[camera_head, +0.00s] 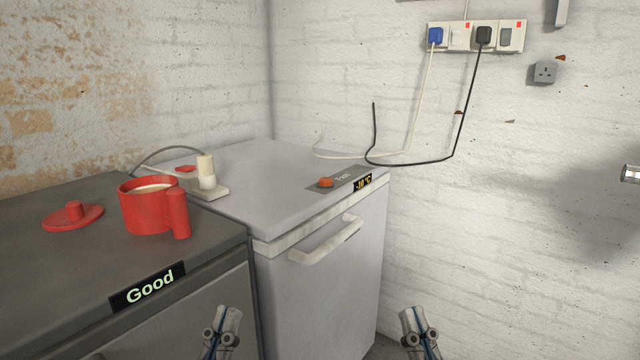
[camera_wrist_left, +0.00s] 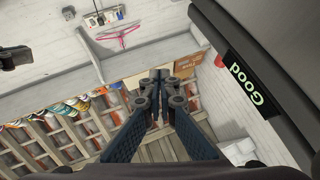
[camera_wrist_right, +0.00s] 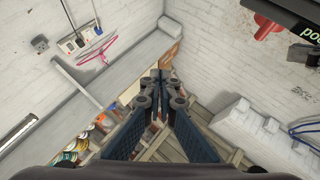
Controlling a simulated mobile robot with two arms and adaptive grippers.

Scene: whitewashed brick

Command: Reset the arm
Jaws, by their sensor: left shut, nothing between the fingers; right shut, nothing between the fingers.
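My left gripper (camera_head: 222,332) is at the bottom of the head view, in front of the grey and white cabinets. My right gripper (camera_head: 420,332) is at the bottom, further right, in front of the white wall. In the left wrist view the left gripper (camera_wrist_left: 157,76) has its fingertips together and holds nothing. In the right wrist view the right gripper (camera_wrist_right: 158,76) is also shut and empty. Both grippers are apart from every object in view.
A dark cabinet (camera_head: 215,237) labelled "Good" carries a red mug (camera_head: 148,212) and a red lid (camera_head: 73,216). Beside it stands a white freezer (camera_head: 320,290) with a handle (camera_head: 325,240). Sockets (camera_head: 461,37) with plugged cables are on the brick wall.

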